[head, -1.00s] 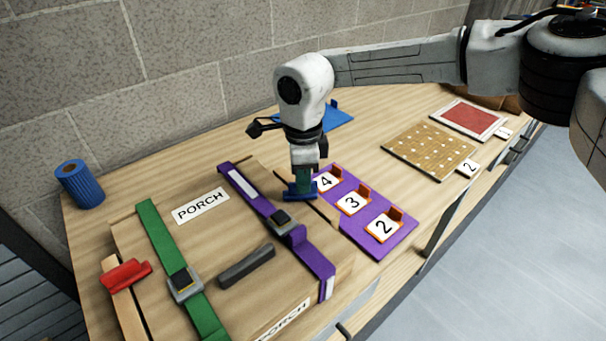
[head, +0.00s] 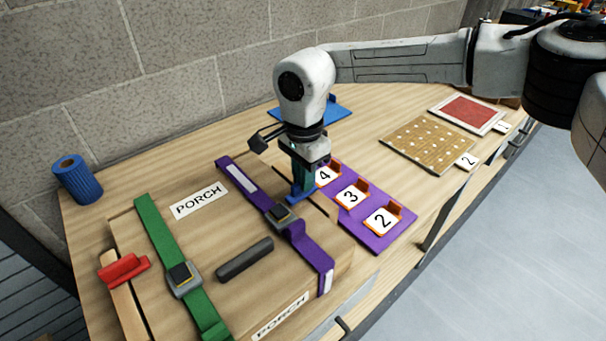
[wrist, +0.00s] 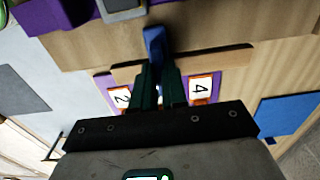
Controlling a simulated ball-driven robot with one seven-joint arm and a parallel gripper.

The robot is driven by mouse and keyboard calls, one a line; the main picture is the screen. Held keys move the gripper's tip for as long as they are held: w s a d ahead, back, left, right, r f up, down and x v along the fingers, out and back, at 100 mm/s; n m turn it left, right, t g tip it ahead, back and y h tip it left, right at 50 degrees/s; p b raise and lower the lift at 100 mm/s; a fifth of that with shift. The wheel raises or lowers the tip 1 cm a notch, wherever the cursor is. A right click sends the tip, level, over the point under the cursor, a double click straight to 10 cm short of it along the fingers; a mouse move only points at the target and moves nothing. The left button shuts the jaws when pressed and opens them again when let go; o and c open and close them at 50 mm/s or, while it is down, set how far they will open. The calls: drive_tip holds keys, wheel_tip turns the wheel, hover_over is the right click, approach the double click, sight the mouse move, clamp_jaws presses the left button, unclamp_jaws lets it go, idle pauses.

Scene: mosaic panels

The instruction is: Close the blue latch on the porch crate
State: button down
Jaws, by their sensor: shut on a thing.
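The porch crate (head: 225,225) is a light wooden box with PORCH labels on its top and front. The blue latch (head: 297,196) is at the crate's right-hand edge, beside the purple strap. My gripper (head: 303,182) comes down over it with teal fingers shut on it. In the wrist view the blue latch (wrist: 154,40) sticks out from between the fingertips (wrist: 157,68), and part of it is hidden by them. A red latch (head: 124,268) is at the crate's left edge. I cannot tell whether the blue latch touches the crate top.
Green (head: 160,235) and purple (head: 318,262) buckled straps and a dark handle (head: 245,260) cross the crate. Right of it lies a purple board (head: 372,238) with numbered orange holders. A blue roll (head: 78,180) stands at left; a pegboard (head: 425,145) lies farther right.

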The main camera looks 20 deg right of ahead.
idle(0.4)
drive_tip(key=c, duration=1.2)
unclamp_jaws()
drive_tip(key=shift+o, duration=0.2)
wheel_tip(320, 180, up, 11)
drive_tip(key=b, duration=0.1)
drive_tip(key=shift+b, duration=0.4)
drive_tip(key=shift+f, duration=0.15)
